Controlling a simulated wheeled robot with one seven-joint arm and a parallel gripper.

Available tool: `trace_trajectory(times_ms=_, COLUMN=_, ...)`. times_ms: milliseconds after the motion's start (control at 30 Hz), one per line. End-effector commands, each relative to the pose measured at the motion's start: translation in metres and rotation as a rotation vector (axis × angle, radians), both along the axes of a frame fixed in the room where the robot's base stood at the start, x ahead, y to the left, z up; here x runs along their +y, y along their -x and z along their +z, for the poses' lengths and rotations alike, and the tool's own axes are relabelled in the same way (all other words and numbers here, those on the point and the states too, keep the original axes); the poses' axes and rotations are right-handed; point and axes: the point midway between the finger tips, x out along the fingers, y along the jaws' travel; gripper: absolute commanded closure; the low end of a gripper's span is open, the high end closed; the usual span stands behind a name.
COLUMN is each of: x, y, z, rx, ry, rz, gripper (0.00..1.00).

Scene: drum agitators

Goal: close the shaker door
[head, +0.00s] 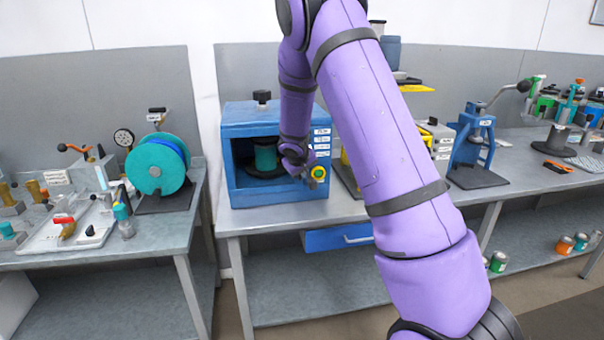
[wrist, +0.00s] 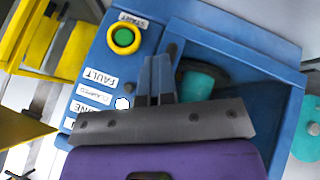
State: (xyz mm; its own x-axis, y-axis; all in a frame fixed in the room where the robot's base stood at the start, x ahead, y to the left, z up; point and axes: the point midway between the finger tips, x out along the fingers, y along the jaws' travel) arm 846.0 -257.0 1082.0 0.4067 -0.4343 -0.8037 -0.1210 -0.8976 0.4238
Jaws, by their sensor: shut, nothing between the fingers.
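The shaker (head: 240,130) is a blue box on the middle bench, with a black knob on top. Its front is open, and a teal can (head: 265,158) stands inside on a dark plate. I cannot make out a door panel on it for certain. My gripper (head: 310,180) is shut and empty in front of the shaker's right side, by the yellow-rimmed green button (head: 318,173). In the wrist view my gripper (wrist: 160,78) lies between the label column and the opening, with the teal can (wrist: 198,84) behind it. Contact with the shaker cannot be told.
A blue drawer-like panel (head: 338,238) with a pale handle is under the bench. The wrist view shows a START label (wrist: 133,20) by the button. A teal reel (head: 157,165) stands on the left bench and a blue press (head: 475,140) on the right. My arm hides part of the bench.

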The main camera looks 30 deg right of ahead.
Motion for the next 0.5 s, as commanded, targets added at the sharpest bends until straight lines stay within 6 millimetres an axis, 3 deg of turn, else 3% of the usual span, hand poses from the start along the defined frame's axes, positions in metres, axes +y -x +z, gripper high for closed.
trace_trajectory(times_ms=33, x=-0.0055, y=-0.0069, z=0.0052, rx=-0.016, ry=0.004, rz=0.0, gripper=1.0)
trace_trajectory(times_ms=500, x=-0.0083, y=-0.006, z=0.007, rx=-0.018, ry=0.006, rz=-0.003, gripper=1.0)
